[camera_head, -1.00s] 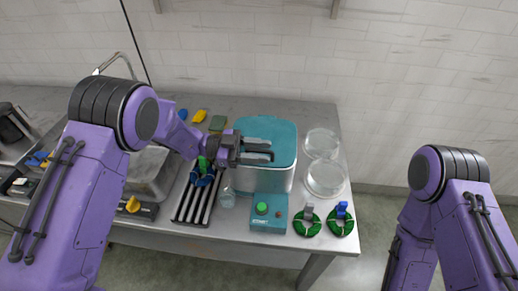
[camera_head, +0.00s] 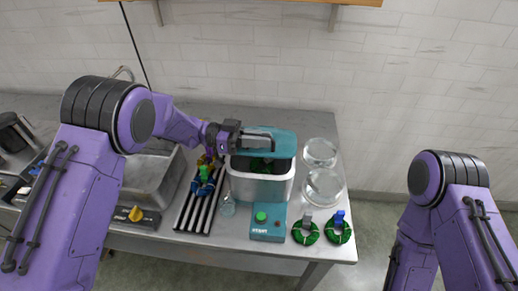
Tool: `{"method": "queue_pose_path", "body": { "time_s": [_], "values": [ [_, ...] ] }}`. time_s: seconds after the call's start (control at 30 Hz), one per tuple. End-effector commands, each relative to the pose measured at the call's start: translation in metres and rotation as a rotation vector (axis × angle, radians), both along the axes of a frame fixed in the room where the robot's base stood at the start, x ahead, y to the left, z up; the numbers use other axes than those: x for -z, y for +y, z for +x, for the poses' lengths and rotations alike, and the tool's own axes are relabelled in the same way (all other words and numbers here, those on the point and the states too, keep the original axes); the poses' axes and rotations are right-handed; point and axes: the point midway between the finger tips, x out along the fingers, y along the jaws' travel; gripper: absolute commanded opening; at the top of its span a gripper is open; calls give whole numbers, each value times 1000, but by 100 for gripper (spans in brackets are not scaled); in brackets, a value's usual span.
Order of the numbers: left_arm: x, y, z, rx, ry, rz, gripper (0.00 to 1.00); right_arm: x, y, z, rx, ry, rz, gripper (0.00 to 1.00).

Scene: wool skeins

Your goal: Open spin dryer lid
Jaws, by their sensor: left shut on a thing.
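The spin dryer (camera_head: 260,188) is a pale box with rounded corners on the table, with a teal control box (camera_head: 268,222) with a green button in front of it. Its teal lid (camera_head: 286,145) is raised at an angle, and dark green contents (camera_head: 262,167) show through the gap beneath it. My left gripper (camera_head: 268,138) is shut on the lid at its left part; the fingers hide part of the lid. My right gripper is outside the view; only my right arm shows at the right.
Two green skeins (camera_head: 305,233) with clips lie at the front right. Glass dishes (camera_head: 323,187) stand right of the dryer. A slatted rack (camera_head: 198,208) with coloured skeins (camera_head: 205,182), a small glass (camera_head: 228,207) and a metal sink (camera_head: 150,180) are to the left. A shelf (camera_head: 300,2) hangs above.

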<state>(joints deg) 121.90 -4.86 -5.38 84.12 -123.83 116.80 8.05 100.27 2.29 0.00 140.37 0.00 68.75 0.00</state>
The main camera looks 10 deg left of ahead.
Motion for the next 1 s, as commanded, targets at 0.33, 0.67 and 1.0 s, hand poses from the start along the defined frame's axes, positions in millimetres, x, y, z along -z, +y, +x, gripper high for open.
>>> {"method": "queue_pose_path", "body": {
  "time_s": [0.33,0.67,1.0],
  "values": [
    [-32,0,25,0,195,0,0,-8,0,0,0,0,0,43],
    [-40,0,34,-1,264,1,0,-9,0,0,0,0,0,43],
    [-39,0,34,0,267,2,0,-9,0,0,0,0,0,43]
  ]
}}
